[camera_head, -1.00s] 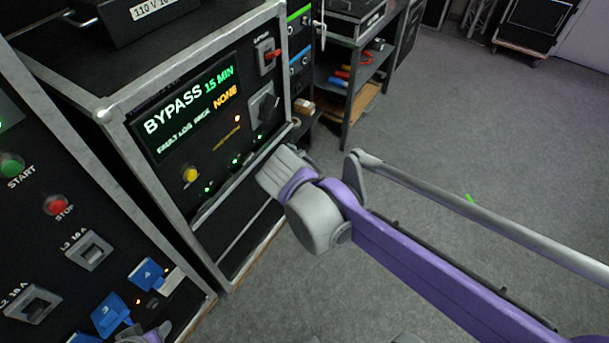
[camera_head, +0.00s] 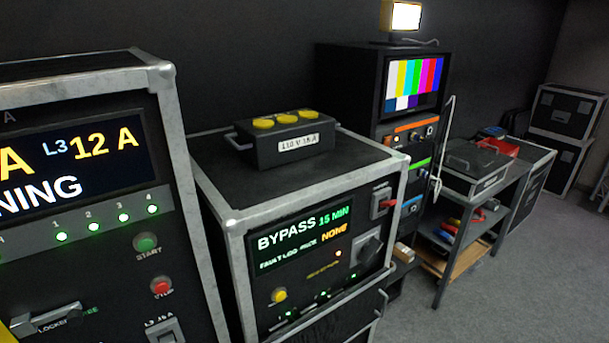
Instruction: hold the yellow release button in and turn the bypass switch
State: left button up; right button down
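The yellow release button (camera_head: 279,295) is at the lower left of the bypass panel, on the front of the low flight case in the middle. The panel's display (camera_head: 304,238) reads "BYPASS 15 MIN" in green and white, with "NONE" in orange. A red switch (camera_head: 383,204) sits above the knob.
A taller case (camera_head: 180,210) with green START and red STOP buttons stands at the left. A black box with yellow caps (camera_head: 284,139) sits on the bypass case. A rack with a colour-bar screen (camera_head: 413,85) and a shelf table (camera_head: 478,190) stand to the right. Grey floor (camera_head: 530,280) is clear.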

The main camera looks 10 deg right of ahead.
aim_at(280, 295)
jog(key=k+j+z, duration=0.15)
jog(key=i+l+u, duration=0.15)
jog(key=l+u, duration=0.2)
jog(key=l, duration=0.4)
jog(key=l+u, duration=0.3)
jog(key=l, duration=0.5)
jog(key=l+u, duration=0.35)
jog(key=l, duration=0.45)
jog(key=i, duration=0.05)
